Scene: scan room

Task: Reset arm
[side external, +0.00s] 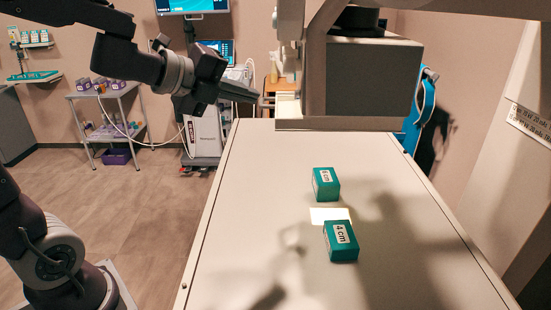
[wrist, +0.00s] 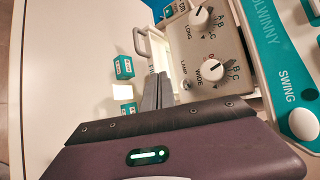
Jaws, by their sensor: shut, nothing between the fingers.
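My gripper (side external: 258,97) is shut and empty, raised above the far part of the table at the left side of the big grey machine head. In the wrist view its closed fingers (wrist: 160,78) point toward the machine's knob panel. I cannot tell whether they touch the machine. Two green boxes lie on the pale table (side external: 250,220), well away from my gripper: a farther one (side external: 326,185) and a nearer one marked "4 cm" (side external: 341,242). The boxes also show in the wrist view, one above (wrist: 123,67) and one partly visible below (wrist: 129,107).
The machine head (side external: 372,82) hangs over the table's far end, close to my gripper. Its panel (wrist: 222,45) has two white knobs and a metal handle (wrist: 141,43). A bright light patch (side external: 329,215) lies between the boxes. A wire cart (side external: 108,120) stands at left. The near left tabletop is clear.

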